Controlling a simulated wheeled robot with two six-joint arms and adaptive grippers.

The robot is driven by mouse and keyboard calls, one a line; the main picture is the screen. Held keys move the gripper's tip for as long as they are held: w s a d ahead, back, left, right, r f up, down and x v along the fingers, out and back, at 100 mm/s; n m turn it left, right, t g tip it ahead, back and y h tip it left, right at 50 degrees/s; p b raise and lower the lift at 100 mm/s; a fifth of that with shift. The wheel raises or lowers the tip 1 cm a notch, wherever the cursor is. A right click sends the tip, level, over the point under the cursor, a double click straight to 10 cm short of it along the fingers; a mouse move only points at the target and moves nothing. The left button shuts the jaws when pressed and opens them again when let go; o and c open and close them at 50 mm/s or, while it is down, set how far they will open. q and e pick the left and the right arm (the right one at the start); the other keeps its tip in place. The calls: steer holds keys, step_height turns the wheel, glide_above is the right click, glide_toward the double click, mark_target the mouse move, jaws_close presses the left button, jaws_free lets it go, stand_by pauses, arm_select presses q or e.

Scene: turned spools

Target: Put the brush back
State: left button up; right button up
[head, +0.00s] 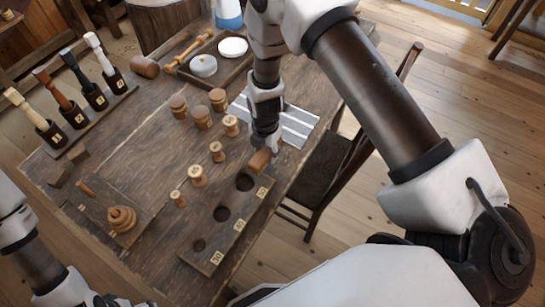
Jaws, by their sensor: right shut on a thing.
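My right gripper (264,138) points down over the right part of the table and is shut on a brown wooden piece (260,161). The piece is beside the top end of a board with round holes (229,228); its shape is partly hidden by the fingers. Several brush-like tools stand upright in dark labelled holders at the left: tan (28,109), brown (54,90), black (76,70) and white (99,54). I cannot tell which thing is the brush. My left gripper (112,299) shows only partly at the bottom edge, its fingertips unclear.
Several turned spools (202,117) stand mid-table. A small board (95,212) holds a stepped wooden stack (122,218). A tray (214,83) with white round containers, a wooden pin (187,51) and a striped cloth (297,127) lie farther back. A chair (330,165) stands at the right.

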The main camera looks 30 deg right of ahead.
steer(key=shift+w+d+f, duration=0.1)
steer(key=shift+w+d, duration=0.1)
steer(key=shift+d, duration=0.35)
steer(key=shift+w+d+f, duration=0.1)
steer(key=shift+w+d, duration=0.05)
steer(key=shift+d, duration=0.4)
step_height(320, 180, down, 4)
steer(key=b, duration=0.3)
steer(key=shift+d+r, duration=0.15)
steer(key=shift+r, duration=0.2)
steer(key=shift+f, duration=0.2)
steer(key=o, duration=1.2)
steer(key=shift+r, duration=0.2)
step_height(320, 180, up, 12)
steer(key=shift+r+b, duration=0.1)
steer(key=shift+b, duration=0.7)
